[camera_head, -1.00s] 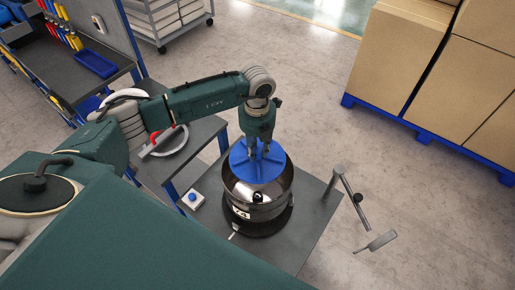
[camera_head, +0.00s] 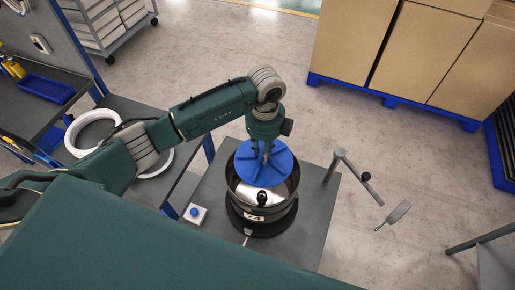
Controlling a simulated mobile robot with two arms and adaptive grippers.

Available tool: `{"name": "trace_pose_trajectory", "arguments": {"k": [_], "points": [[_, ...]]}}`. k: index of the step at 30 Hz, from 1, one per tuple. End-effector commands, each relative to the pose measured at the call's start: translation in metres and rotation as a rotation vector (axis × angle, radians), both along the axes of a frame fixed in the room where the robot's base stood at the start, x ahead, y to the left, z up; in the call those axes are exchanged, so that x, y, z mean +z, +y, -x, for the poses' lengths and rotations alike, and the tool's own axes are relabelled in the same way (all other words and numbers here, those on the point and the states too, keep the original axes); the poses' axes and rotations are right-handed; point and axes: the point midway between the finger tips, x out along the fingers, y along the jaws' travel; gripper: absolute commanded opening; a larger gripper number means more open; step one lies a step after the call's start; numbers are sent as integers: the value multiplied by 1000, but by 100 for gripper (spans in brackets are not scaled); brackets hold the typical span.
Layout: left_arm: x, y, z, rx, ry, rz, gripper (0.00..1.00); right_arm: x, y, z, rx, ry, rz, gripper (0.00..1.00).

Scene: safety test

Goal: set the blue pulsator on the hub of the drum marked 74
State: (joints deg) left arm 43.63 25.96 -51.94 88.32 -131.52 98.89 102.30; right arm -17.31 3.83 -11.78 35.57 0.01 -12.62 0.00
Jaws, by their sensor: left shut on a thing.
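The blue pulsator (camera_head: 263,174) is a flat ribbed disc. My left gripper (camera_head: 265,157) is shut on its middle from above. The disc is over the open top of the drum (camera_head: 262,207), a dark metal tub marked 74 on a white label at its front. Shiny inner wall shows below the disc's front edge. The disc and gripper hide the hub, so I cannot tell whether the disc touches it. A small black knob (camera_head: 262,198) shows at the drum's front. My right gripper is not in view.
The drum stands on a grey table (camera_head: 310,205). A box with a blue button (camera_head: 195,214) lies left of the drum. A post with a bent arm (camera_head: 343,165) rises at the table's right side. White rings (camera_head: 90,125) lie on a bench at left. Cartons on a blue pallet (camera_head: 340,84) stand behind.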

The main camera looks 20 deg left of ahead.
Motion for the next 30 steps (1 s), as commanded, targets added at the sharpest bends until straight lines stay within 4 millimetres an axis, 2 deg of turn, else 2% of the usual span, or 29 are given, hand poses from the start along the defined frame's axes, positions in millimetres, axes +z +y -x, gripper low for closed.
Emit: {"name": "trace_pose_trajectory", "arguments": {"k": [1, 3, 6, 9, 15, 18, 30], "points": [[-4, 0, 0, 0, 0, 0, 0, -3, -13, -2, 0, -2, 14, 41], [-8, 0, 0, 0, 0, 0, 0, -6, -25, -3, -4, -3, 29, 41], [-13, 0, 0, 0, 0, 0, 0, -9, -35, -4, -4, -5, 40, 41], [-18, 1, 0, -1, 1, -1, 0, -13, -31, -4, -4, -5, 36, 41], [-28, 1, 0, -1, 1, -1, 0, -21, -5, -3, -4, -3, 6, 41], [-33, 1, 0, -1, 1, -1, 0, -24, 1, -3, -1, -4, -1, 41], [-53, 1, 0, -1, 0, 0, 0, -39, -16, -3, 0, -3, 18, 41]]}}
